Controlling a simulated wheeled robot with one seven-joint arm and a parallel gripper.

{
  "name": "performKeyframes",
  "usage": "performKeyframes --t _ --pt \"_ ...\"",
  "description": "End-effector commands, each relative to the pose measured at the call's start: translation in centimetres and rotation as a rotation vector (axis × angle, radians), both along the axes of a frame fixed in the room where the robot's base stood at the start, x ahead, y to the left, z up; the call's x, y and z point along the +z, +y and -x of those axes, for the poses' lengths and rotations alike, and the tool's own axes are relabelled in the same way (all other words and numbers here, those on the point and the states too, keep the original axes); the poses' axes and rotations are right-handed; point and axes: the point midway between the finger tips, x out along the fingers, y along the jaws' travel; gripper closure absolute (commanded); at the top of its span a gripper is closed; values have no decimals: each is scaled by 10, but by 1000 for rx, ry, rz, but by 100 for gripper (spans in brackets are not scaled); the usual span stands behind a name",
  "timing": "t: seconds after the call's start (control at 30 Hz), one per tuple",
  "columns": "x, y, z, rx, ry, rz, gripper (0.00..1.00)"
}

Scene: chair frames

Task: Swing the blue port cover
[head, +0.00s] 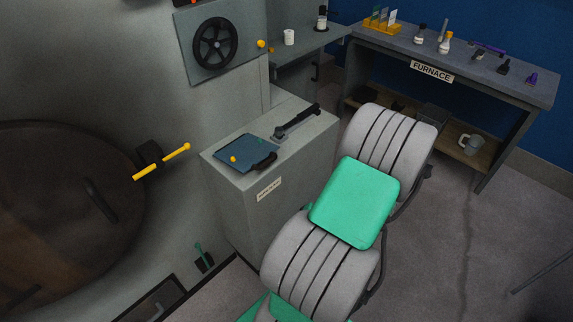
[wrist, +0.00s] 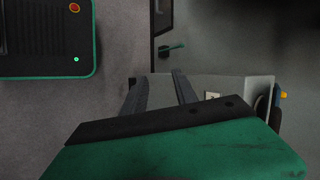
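The blue port cover (head: 247,151) looks like the flat dark-blue plate lying on top of the grey cabinet (head: 262,215) in the head view. A yellow knob (head: 233,159) sits on its left part and a black handle (head: 265,162) at its front right edge. My gripper (wrist: 160,76) shows in the wrist view with two dark fingers apart and nothing between them. The cabinet (wrist: 236,84) shows beyond the fingers, with a small yellow part (wrist: 283,95) at its right. I cannot tell whether the cover shows there. The fingers do not show in the head view.
A black lever (head: 297,122) lies beside the cover. A black handwheel (head: 214,45) is above. The furnace table (head: 485,75) stands at back right. Floor is clear at right.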

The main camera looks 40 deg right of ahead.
Motion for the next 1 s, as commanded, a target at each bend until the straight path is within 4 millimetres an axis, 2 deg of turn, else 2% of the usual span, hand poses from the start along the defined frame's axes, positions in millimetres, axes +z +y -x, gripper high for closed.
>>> performKeyframes --t 0.07,0.2,0.3,0.4,0.47,0.67,1.0 --pt "11 -15 -32 -46 -112 25 65" --pt "54 -51 -82 -148 -316 78 65" --pt "93 -74 -109 -233 -452 93 65" --pt "121 -90 -125 -352 -546 66 65" --pt "122 -98 -126 -406 -548 51 65" --pt "114 -96 -139 -411 -540 36 65" --pt "93 -94 -186 -407 -539 37 65"
